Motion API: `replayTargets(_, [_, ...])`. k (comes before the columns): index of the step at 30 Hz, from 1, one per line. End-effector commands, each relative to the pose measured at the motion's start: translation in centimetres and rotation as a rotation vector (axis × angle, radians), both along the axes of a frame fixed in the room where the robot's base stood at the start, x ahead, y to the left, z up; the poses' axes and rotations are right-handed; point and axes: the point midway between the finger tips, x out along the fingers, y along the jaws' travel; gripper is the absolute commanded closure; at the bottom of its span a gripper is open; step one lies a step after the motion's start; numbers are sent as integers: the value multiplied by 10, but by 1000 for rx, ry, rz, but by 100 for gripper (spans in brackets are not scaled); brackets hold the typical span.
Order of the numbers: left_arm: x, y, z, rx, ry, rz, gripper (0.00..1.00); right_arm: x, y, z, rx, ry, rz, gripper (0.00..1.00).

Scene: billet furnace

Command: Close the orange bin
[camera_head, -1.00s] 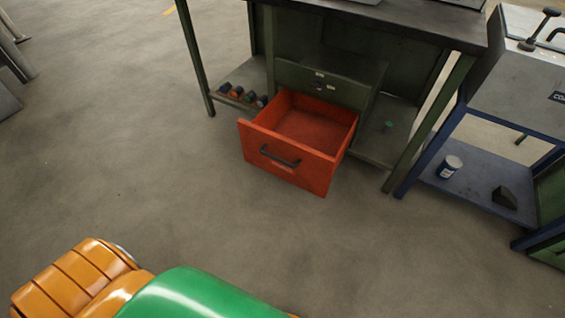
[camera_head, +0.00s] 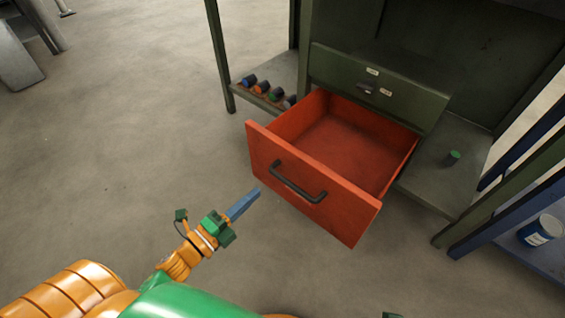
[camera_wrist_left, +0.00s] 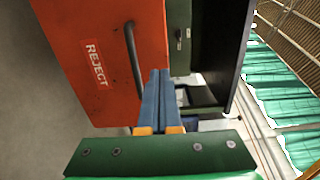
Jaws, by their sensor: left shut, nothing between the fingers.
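The orange bin (camera_head: 315,205) is a drawer pulled out of the green workbench, and its inside looks empty. A dark bar handle (camera_head: 297,183) is on its front. In the left wrist view the bin's front (camera_wrist_left: 105,60) carries a "REJECT" label, with the handle (camera_wrist_left: 134,58) beside it. My left gripper (camera_head: 255,192) is shut and empty, its blue fingers just in front of the bin's lower left front. In the wrist view its fingertips (camera_wrist_left: 159,72) appear near the handle; whether they touch the front I cannot tell.
The green workbench has a closed green drawer (camera_head: 375,85) above the bin. Several coloured cylinders (camera_head: 262,88) lie on its left shelf, and a small green cylinder (camera_head: 452,158) on the right. A blue-framed stand holds a blue can (camera_head: 540,230).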

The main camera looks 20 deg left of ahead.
Motion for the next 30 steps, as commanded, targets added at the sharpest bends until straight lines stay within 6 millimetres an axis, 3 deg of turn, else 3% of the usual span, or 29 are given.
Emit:
replayTargets(16, [105, -37, -1, -3, 2, 3, 100, -3, 1, 50, 9, -38, 2, 52])
replayTargets(22, [120, -43, 0, -5, 5, 4, 100, -1, 2, 63, 14, -68, 4, 52])
replayTargets(30, [122, -44, 0, -5, 6, 4, 100, -1, 2, 64, 14, -70, 5, 52])
